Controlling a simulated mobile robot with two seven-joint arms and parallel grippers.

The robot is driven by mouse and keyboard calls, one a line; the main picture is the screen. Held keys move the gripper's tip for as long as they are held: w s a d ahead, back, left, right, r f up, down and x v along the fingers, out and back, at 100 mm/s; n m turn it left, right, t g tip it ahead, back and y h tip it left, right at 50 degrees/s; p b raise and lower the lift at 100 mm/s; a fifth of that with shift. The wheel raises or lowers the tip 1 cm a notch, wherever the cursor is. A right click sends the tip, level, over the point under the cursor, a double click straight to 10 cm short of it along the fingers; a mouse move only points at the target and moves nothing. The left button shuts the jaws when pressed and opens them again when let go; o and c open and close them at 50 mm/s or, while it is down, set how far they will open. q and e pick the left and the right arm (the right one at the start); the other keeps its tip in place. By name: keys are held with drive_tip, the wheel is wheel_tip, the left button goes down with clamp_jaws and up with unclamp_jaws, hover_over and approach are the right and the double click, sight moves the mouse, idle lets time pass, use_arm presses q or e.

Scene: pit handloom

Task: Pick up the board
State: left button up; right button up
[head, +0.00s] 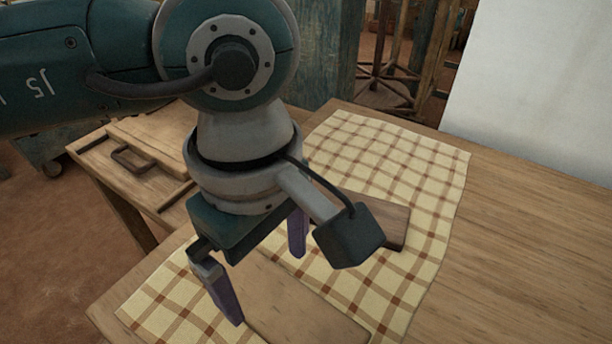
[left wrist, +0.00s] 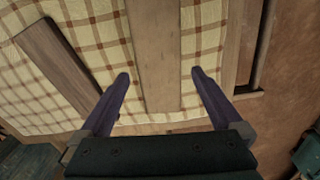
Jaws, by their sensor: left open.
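A light wooden board (head: 290,302) lies flat on a checked cloth. In the left wrist view the board (left wrist: 156,50) runs between my two fingers, with cloth showing on both sides of it. My left gripper (head: 262,272) is open, its purple fingers pointing down over the board. In the left wrist view my left gripper (left wrist: 160,76) has a gap on each side of the board and holds nothing. I cannot tell exactly how high the fingertips are. My arm hides part of the board in the head view. My right gripper is not in view.
A darker board (head: 396,222) lies on the cream and brown cloth (head: 390,150), and shows in the left wrist view (left wrist: 55,68). A wooden piece with a dark handle (head: 130,158) stands at left. The wooden table (head: 530,250) is bare at right. A white panel (head: 550,90) stands behind.

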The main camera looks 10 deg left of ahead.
sight(273, 298)
use_arm(q)
drive_tip(key=f, duration=0.6)
drive_tip(key=shift+w, duration=0.2)
drive_tip(key=shift+r, duration=0.1)
drive_tip(key=c, duration=1.1)
drive_tip(key=shift+c, duration=0.5)
drive_tip(key=shift+r, duration=0.1)
